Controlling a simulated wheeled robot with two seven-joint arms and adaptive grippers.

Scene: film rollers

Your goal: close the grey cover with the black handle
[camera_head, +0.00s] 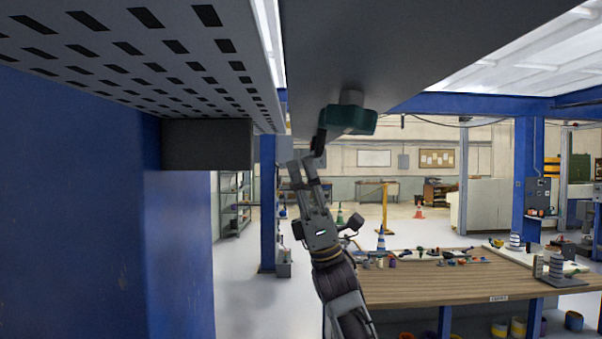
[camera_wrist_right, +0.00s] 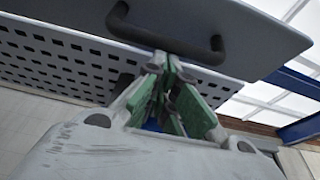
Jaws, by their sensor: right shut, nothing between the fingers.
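The grey cover (camera_head: 420,50) is raised and spreads overhead at the upper middle of the head view. It also shows as a tilted plate in the right wrist view (camera_wrist_right: 245,30). Its black handle (camera_wrist_right: 165,36) is a bar bent at both ends in the wrist view; in the head view a dark piece of it (camera_head: 319,142) shows at the cover's lower edge. My right gripper (camera_head: 303,167) reaches up just below the handle, shut and empty. In the wrist view its green-padded fingertips (camera_wrist_right: 160,62) are close to the handle; I cannot tell whether they touch. My left gripper is not in view.
A slotted grey panel (camera_head: 130,50) hangs at the upper left, above a blue wall (camera_head: 80,190) and a dark grey box (camera_head: 207,145). A dark green block (camera_head: 350,120) sits under the cover. A wooden table (camera_head: 440,283) with small items stands at the lower right.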

